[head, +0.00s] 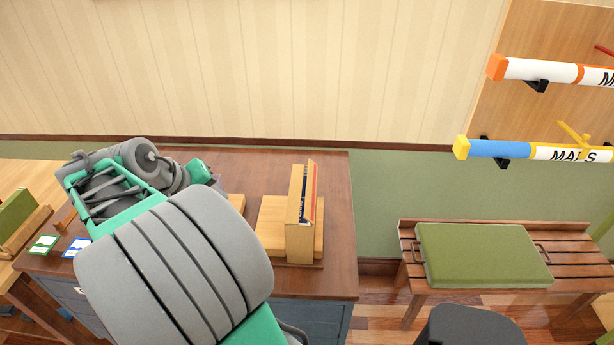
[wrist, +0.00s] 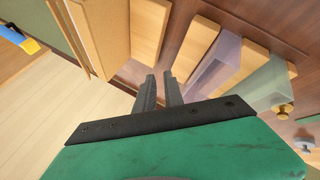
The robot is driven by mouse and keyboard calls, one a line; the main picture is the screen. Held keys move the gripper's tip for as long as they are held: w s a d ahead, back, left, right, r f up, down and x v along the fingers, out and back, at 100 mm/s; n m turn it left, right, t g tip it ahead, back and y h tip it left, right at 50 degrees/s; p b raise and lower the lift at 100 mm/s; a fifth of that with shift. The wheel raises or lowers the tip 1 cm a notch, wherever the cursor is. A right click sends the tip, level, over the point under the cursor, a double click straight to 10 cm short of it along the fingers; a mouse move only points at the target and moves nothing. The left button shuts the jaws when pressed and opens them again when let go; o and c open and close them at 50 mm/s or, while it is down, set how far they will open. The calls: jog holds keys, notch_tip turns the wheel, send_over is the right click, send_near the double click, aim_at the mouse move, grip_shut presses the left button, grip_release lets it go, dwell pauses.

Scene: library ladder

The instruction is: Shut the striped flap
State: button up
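A pale wooden flap (head: 297,215) stands upright at the right of the desk. Its right side shows thin orange, white and dark bands, seen nearly edge-on; I take it for the striped flap. In the wrist view, an upright wooden panel (wrist: 103,35) at upper left appears to be the same piece. My gripper (wrist: 159,76) has its two dark fingers a little apart, with nothing visible between them. The fingertips are below and right of the panel in that view, apart from it.
In the wrist view, wooden blocks or boxes stand in a row, with a purple see-through cover (wrist: 215,62) and a green one (wrist: 262,85). In the head view, the brown desk (head: 335,270) has bare top right of the flap. A bench with a green cushion (head: 480,255) stands further right.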

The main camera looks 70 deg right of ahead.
jog(key=s+d+r+m+g, duration=0.2)
jog(key=s+d+g, duration=0.1)
jog(key=s+d, duration=0.35)
jog(key=m+g, duration=0.2)
send_near(311, 189)
jog(key=d, duration=0.1)
jog(key=shift+y, duration=0.3)
jog(key=p+x, duration=0.1)
jog(key=x, duration=0.6)
jog(key=shift+w+d, duration=0.1)
jog(key=shift+d, duration=0.15)
grip_shut()
